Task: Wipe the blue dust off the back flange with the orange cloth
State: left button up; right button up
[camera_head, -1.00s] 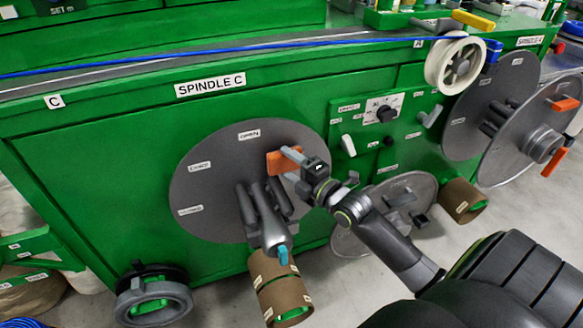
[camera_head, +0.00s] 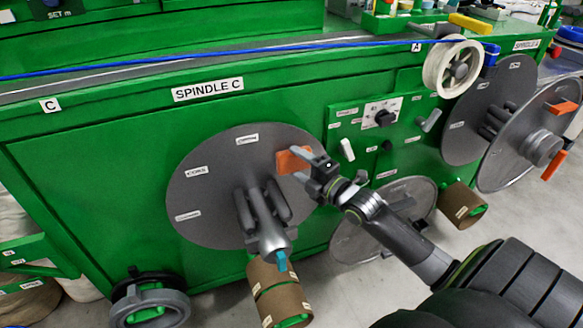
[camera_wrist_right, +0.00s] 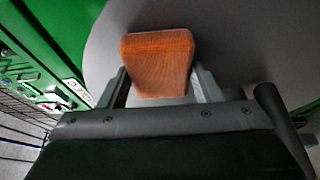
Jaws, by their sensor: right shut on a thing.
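The back flange (camera_head: 212,192) is a large grey disc on the green cabinet under the "SPINDLE C" label, with a spindle (camera_head: 262,215) of several dark bars at its middle. My right gripper (camera_head: 298,160) is at the flange's upper right part. It is shut on the folded orange cloth (camera_head: 290,161), which appears to be against or very close to the flange face. In the right wrist view the cloth (camera_wrist_right: 158,62) sits between the two fingers, with the grey disc (camera_wrist_right: 235,40) behind it. I cannot make out blue dust on the flange. My left gripper is not in view.
A control panel (camera_head: 383,118) with knobs and levers is right of the flange. Brown cores (camera_head: 280,293) stand below the spindle. A loose disc (camera_head: 350,240) leans at the cabinet's lower right. A blue cable (camera_head: 200,62) runs along the top.

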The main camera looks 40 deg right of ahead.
jog(key=shift+w+a+b, duration=0.25)
jog(key=shift+a+b, duration=0.55)
jog(key=shift+b, duration=0.2)
jog(key=shift+w+a+b, duration=0.25)
jog(key=shift+a+b, duration=0.55)
jog(key=shift+b, duration=0.15)
jog(key=shift+s, duration=0.1)
dwell(0.4)
jog(key=p, duration=0.2)
send_near(285, 166)
jog(key=shift+w+a, duration=1.4)
jog(key=shift+w, duration=0.25)
jog(key=shift+f, duration=0.1)
jog(key=s, duration=0.3)
jog(key=shift+a+p, duration=0.3)
jog(key=shift+a, duration=0.05)
